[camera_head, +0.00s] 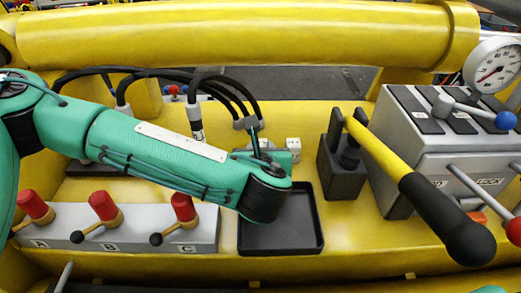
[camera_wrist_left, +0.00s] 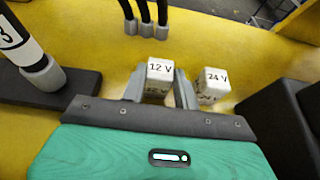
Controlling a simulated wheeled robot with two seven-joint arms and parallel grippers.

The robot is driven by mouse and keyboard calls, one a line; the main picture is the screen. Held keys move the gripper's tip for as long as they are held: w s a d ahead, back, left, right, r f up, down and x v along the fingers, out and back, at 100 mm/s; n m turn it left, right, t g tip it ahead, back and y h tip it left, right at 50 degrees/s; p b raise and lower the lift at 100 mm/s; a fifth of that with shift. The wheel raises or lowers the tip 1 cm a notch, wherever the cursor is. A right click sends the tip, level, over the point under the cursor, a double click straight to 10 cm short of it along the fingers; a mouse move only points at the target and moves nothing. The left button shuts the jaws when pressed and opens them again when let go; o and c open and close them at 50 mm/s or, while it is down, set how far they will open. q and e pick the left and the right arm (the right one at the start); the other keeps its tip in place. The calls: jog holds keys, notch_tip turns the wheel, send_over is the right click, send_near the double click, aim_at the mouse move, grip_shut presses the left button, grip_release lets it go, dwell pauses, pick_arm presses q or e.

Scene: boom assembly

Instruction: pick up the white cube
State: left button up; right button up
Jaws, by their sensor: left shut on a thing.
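Two white cubes show in the left wrist view. The one marked 12 V (camera_wrist_left: 159,70) is between the fingers of my left gripper (camera_wrist_left: 161,86), which is shut on it. The other, marked 24 V (camera_wrist_left: 213,85), stands just right of the right finger on the yellow surface. In the head view, my left gripper (camera_head: 268,148) is partly hidden behind my own wrist, at the far edge of the black tray. A white cube (camera_head: 293,145) shows just right of it; the held cube is hidden there. My right gripper is not in view.
The black tray (camera_head: 307,243) looks empty. A dark box (camera_head: 343,181) with a yellow-and-black lever stands to its right, beside a grey control box (camera_head: 425,165). Red-capped switches on a grey panel (camera_head: 75,235) lie left. Black cables (camera_head: 195,125) hang behind my arm.

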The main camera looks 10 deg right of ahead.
pick_arm(q)
jog(key=shift+r, duration=0.4)
notch_tip(320, 180, up, 19)
jog(key=b, duration=0.6)
jog(key=shift+r, duration=0.15)
